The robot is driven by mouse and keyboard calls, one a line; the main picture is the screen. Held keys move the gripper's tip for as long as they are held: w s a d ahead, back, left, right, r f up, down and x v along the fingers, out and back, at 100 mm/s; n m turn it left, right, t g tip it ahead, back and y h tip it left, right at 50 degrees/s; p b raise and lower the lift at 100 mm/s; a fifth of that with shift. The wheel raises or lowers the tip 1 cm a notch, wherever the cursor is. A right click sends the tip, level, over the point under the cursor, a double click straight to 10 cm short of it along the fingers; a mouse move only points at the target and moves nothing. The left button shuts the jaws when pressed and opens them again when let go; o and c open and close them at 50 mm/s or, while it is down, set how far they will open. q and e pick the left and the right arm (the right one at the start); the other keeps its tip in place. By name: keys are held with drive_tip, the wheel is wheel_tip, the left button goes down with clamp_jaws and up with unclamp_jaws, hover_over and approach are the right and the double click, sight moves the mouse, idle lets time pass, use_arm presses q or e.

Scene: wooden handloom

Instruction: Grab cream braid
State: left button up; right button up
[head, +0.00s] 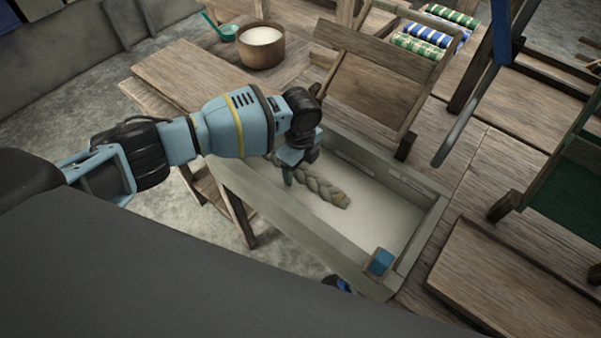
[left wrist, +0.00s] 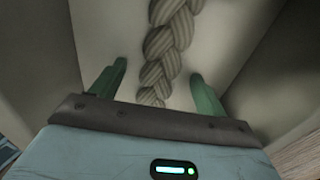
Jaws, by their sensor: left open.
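The cream braid (head: 325,191) is a thick plaited length lying on the pale floor of a shallow grey tray (head: 300,238). My left gripper (head: 287,178) reaches down into the tray at the braid's left end and hides part of it. In the left wrist view the braid (left wrist: 166,45) runs down between the two green fingers of my left gripper (left wrist: 160,88), which stand apart on either side of it. The gripper is open, and the braid passes between the fingers without visible grip. My right gripper does not show.
A small blue block (head: 381,261) sits at the tray's near right corner. A wooden bowl (head: 261,46) with white contents stands at the back left. A wooden rack (head: 375,75) stands behind the tray, and striped rolls (head: 427,36) lie beyond it. Planks lie at right.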

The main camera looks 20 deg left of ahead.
sight(327, 186)
use_arm(q)
wheel_tip(327, 186, down, 2)
drive_tip(key=shift+f, duration=0.25)
drive_tip(key=shift+r, duration=0.1)
drive_tip(key=c, duration=1.4)
drive_tip(key=shift+w+r, duration=0.1)
drive_tip(key=shift+r, duration=0.35)
drive_tip(key=s+d, duration=0.1)
drive_tip(key=d, duration=0.1)
drive_tip(key=s+d, duration=0.1)
drive_tip(key=d, duration=0.2)
drive_tip(key=d+r, duration=0.1)
drive_tip(key=d, duration=0.2)
drive_tip(key=shift+s+b, duration=0.3)
drive_tip(key=shift+s, duration=0.1)
wheel_tip(327, 186, up, 13)
drive_tip(key=p, duration=0.1)
drive_tip(key=shift+a, duration=0.2)
drive_tip(key=shift+r, duration=0.1)
